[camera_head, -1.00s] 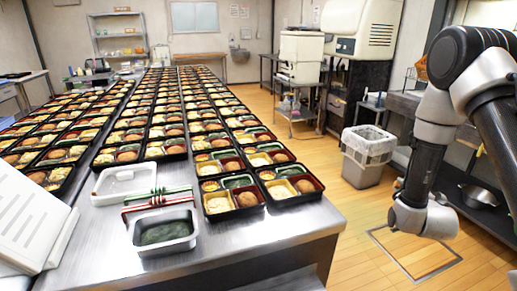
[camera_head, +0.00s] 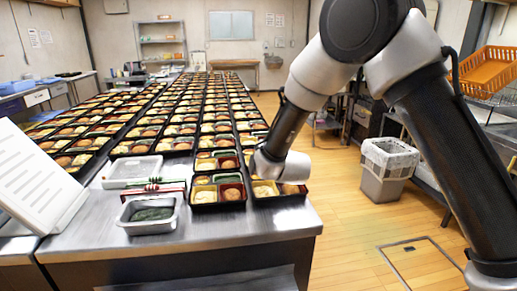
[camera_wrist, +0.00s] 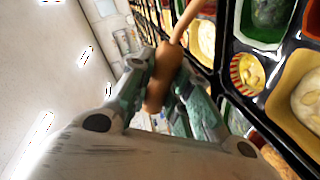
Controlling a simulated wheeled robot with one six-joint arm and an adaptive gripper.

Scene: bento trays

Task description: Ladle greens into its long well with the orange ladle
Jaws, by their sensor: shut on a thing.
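My gripper (camera_wrist: 160,65) is shut on the orange ladle's handle (camera_wrist: 168,62) in the wrist view. The handle runs up and right out of the picture, and I cannot see the ladle's bowl. In the head view my wrist hangs over the right side of the front bento trays and hides the gripper. A metal pan of greens (camera_head: 150,229) stands at the table's front left. The front bento tray (camera_head: 217,209) is left of my wrist. In the wrist view a green well (camera_wrist: 241,30) holds dark greens, beside a small yellow cup (camera_wrist: 247,73).
Long rows of filled bento trays cover the table behind. A white container (camera_head: 132,172) and red and green utensils (camera_head: 152,184) lie behind the pan. A document stand (camera_head: 38,180) is at the left. A bin (camera_head: 388,168) stands on the floor at the right.

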